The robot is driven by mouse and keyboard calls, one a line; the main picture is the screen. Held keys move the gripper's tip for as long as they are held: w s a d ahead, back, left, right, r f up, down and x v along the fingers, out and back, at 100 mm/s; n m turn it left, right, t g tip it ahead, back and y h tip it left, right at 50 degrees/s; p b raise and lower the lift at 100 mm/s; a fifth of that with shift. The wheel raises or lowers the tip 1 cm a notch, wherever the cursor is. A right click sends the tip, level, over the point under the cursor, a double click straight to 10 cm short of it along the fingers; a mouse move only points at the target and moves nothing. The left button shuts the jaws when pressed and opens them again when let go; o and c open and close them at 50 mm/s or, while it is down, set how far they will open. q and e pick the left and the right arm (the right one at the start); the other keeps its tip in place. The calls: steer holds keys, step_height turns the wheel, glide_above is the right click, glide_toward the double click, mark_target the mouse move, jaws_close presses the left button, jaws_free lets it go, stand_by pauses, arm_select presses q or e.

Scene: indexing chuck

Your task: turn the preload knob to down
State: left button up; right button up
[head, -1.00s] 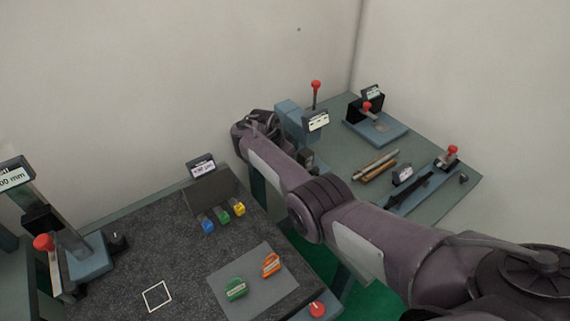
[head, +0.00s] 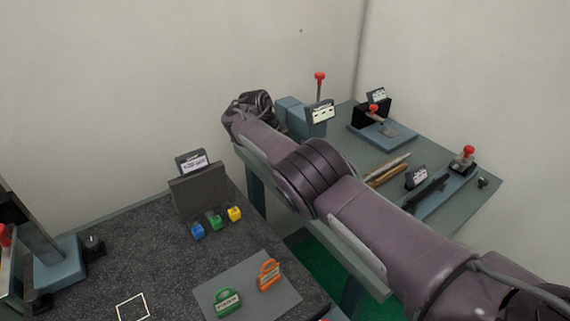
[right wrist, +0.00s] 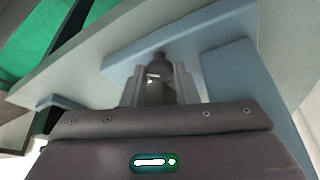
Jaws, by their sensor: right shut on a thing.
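In the right wrist view a dark grey knob (right wrist: 156,92) with a small white mark stands between the two pale fingers of my right gripper (right wrist: 158,84). The fingers are shut on it from both sides. A blue-grey plate (right wrist: 125,55) lies behind the knob. In the head view my right arm reaches from the lower right to beside a blue block with a red-topped lever (head: 290,112). There the fingers and the held knob are hidden by the arm. I cannot read which way the knob points. My left gripper is not in view.
A labelled blue fixture (head: 390,138) and a red-knobbed fixture (head: 464,160) stand on the right bench. Wooden rods (head: 388,172) lie between. On the dark left table are coloured blocks (head: 215,221) and a grey mat (head: 246,300) with green and orange pieces.

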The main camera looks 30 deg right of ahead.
stand_by(0.3)
steer(key=o, duration=1)
steer(key=s+v, duration=0.1)
steer(key=v, duration=0.6)
steer(key=shift+w+r+b, duration=0.3)
steer(key=shift+w+r, duration=0.1)
steer(key=shift+w, duration=0.15)
steer(key=shift+a, duration=0.2)
